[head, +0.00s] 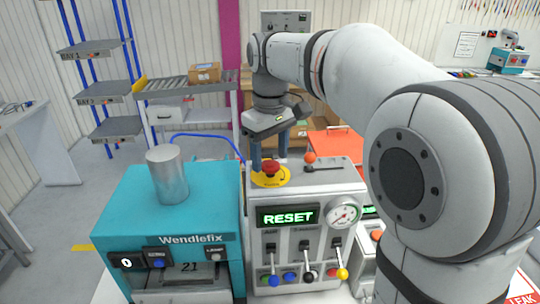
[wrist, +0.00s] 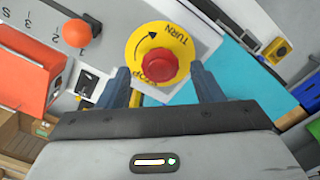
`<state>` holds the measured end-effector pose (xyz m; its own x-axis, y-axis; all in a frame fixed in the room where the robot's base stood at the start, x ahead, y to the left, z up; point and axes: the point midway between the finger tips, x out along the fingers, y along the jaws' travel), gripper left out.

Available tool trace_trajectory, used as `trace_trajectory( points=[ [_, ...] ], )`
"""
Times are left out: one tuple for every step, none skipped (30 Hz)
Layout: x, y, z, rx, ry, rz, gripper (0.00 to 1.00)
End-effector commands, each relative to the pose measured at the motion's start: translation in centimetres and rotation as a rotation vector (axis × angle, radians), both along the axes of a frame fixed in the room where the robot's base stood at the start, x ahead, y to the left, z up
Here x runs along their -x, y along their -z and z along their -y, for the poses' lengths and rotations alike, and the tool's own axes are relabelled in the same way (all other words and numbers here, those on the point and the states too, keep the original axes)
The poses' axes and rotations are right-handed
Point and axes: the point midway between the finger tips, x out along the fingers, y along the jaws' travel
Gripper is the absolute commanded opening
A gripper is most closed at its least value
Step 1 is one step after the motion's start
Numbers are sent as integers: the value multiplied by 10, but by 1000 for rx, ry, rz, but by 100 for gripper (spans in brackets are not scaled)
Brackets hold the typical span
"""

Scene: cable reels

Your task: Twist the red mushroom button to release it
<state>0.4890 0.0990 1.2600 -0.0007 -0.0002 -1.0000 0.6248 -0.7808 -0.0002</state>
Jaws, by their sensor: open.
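The red mushroom button (head: 271,166) sits on a yellow disc (head: 271,177) on top of the grey control box (head: 306,184), whose screen reads RESET. In the wrist view the button (wrist: 167,66) shows on its yellow disc (wrist: 140,45) with a curved arrow and lettering. My gripper (head: 268,160) hangs over the box at the button. In the wrist view its two blue fingers are apart, one on each side of the button, with gaps between them and the red cap. The gripper is open and holds nothing. Whether the fingertips reach down beside the cap is hard to tell.
A teal Wendlefix machine (head: 175,215) with a metal cylinder (head: 167,174) stands directly left of the box. An orange-knobbed lever (head: 310,158) stands right of the button. A gauge (head: 343,214) and several levers are on the box front. An orange-red case (head: 337,142) lies behind.

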Motion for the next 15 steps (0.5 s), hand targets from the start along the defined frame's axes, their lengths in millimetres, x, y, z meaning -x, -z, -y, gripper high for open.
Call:
trace_trajectory(
  points=[
    [0, 4, 0, 0, 0, -1, 60],
    [0, 6, 0, 1, 0, -1, 60],
    [0, 8, 0, 0, 0, 0, 60],
    [0, 9, 0, 0, 0, 0, 60],
    [0, 9, 0, 0, 0, 0, 60],
    [0, 10, 0, 0, 0, 0, 60],
    [0, 10, 0, -1, 0, 1, 60],
    [0, 10, 0, -1, 0, 1, 60],
    [0, 10, 0, -1, 0, 1, 60],
    [0, 10, 0, -1, 0, 1, 60],
    [0, 10, 0, -1, 0, 1, 60],
    [0, 10, 0, -1, 0, 1, 58],
    [0, 10, 0, -1, 0, 1, 56],
    [0, 10, 0, -1, 0, 1, 53],
    [0, 10, 0, -1, 0, 1, 50]
  ],
)
